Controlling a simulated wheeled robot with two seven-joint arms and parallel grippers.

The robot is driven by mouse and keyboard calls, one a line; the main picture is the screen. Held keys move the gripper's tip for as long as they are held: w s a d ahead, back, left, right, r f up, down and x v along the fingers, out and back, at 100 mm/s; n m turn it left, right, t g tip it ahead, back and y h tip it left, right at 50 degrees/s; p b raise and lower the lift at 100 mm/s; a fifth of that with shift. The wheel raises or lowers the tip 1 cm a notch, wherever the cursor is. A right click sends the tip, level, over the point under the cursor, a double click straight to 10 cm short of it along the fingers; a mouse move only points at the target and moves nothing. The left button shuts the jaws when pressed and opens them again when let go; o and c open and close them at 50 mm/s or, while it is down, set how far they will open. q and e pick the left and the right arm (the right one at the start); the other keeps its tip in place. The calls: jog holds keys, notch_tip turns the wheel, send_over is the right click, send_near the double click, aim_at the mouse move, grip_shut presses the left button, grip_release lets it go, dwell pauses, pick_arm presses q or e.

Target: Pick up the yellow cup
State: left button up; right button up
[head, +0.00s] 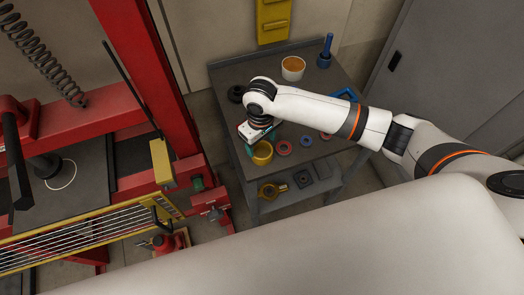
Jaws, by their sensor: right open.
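A small yellow cup (263,155) stands near the left front edge of the grey workbench (333,150). My right arm reaches in from the right over the bench. My right gripper (252,147) points down at the cup's left rim, with its greenish fingertips close beside or at the cup. The fingers are small and partly hidden by the wrist, so I cannot tell whether they touch it. The cup looks upright and its opening shows. My left gripper is not in view.
A white cup with an orange inside (293,69), a blue tool (325,52) and red rings (284,148) share the bench top. A blue item (345,95) lies behind my forearm. Parts sit on the lower shelf (303,179). A red press frame (150,75) stands left.

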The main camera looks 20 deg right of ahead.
aim_at(262, 155)
notch_tip(262, 155, down, 5)
jog(key=shift+d+p, duration=0.15)
jog(key=shift+p, duration=0.45)
jog(key=shift+r, duration=0.1)
jog(key=c, duration=1)
